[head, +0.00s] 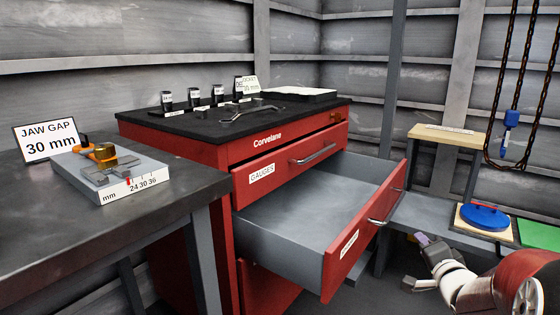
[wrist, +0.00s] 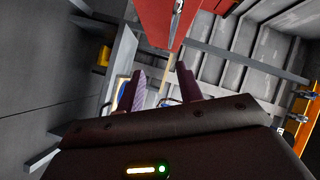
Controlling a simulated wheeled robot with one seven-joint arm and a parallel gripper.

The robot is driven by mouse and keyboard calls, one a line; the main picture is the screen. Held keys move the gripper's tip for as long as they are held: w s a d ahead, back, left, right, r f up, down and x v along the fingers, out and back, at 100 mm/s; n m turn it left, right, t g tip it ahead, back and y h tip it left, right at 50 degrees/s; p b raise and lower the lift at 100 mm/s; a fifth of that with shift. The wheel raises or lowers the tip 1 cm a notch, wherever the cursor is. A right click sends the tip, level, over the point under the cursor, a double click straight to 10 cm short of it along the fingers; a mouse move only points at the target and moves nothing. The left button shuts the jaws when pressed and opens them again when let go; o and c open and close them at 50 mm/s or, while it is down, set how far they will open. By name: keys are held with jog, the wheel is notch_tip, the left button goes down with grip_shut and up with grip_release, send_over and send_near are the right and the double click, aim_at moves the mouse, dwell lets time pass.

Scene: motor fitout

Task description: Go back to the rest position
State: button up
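My gripper (head: 421,262) is at the lower right of the head view, in front of the low bench and to the right of the open drawer. In the wrist view its two purple-padded fingers (wrist: 163,84) stand apart with nothing visible between them. The red cabinet (head: 180,215) has its lower drawer (head: 300,215) pulled well out, and the part of its grey interior that shows is empty. The GAUGES drawer (head: 290,165) above it looks closed. The drawer's red front also shows at the top of the wrist view (wrist: 155,22).
A workbench (head: 60,225) at left carries a jaw gauge block (head: 120,180) and a "30 mm" sign (head: 48,140). Several sockets and a wrench (head: 248,112) are on the cabinet top. A blue disc (head: 484,216) lies on the right bench. Chains (head: 520,80) hang at right.

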jog(key=s+a+n+g, duration=0.5)
jog(key=s+a, duration=0.4)
jog(key=s, duration=0.4)
jog(key=s+a+n+g+y, duration=0.1)
jog(key=s+a+n+g, duration=0.4)
jog(key=s, duration=0.9)
jog(key=a+n, duration=0.3)
jog(key=a, duration=0.2)
jog(key=shift+f+n, duration=0.15)
jog(key=shift+n, duration=0.15)
